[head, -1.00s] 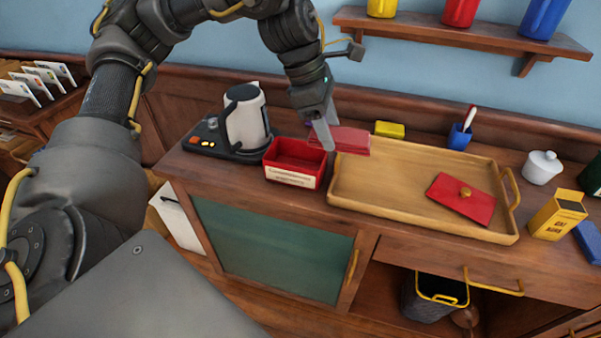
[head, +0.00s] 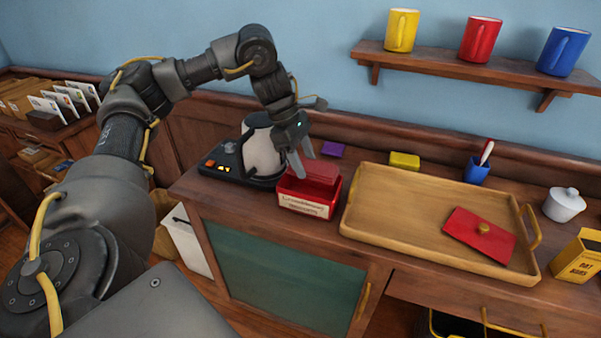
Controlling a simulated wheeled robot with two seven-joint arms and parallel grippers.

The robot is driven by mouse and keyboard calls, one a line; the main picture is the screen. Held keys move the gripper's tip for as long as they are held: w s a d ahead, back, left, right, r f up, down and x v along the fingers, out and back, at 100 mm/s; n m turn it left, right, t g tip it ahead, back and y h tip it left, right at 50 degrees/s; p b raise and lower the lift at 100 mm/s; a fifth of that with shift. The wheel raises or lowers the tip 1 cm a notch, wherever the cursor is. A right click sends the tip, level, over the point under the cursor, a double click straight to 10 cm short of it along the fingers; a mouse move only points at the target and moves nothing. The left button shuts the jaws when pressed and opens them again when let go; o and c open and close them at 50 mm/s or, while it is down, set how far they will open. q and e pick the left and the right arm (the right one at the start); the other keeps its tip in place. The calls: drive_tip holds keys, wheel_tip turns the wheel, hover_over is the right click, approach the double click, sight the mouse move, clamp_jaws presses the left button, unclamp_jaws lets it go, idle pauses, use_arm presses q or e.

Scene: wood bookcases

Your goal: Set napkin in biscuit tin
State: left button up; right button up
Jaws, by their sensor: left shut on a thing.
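The biscuit tin (head: 308,207) is an open red box with a cream label on its front, standing on the counter left of the wooden tray. My left gripper (head: 304,166) is over the tin, its fingers pointing down, shut on the folded red napkin (head: 322,172). The napkin is at the tin's opening and covers much of it. I cannot tell whether it touches the tin's floor or walls. The tin's red lid (head: 478,236) with a round knob lies in the tray. My right gripper is out of view.
The wooden tray (head: 400,238) stands close right of the tin. A kettle (head: 260,150) on a dark base (head: 226,168) is close on the left. A purple block (head: 332,149) and a yellow block (head: 404,161) lie behind. The tray's left half is bare.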

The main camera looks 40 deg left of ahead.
use_arm(q)
drive_tip(key=shift+a+f, duration=0.25)
drive_tip(key=shift+f, duration=0.1)
drive_tip(key=f, duration=0.3)
drive_tip(key=shift+w+a, duration=0.1)
drive_tip(key=shift+a, duration=0.3)
drive_tip(key=shift+f, duration=0.9)
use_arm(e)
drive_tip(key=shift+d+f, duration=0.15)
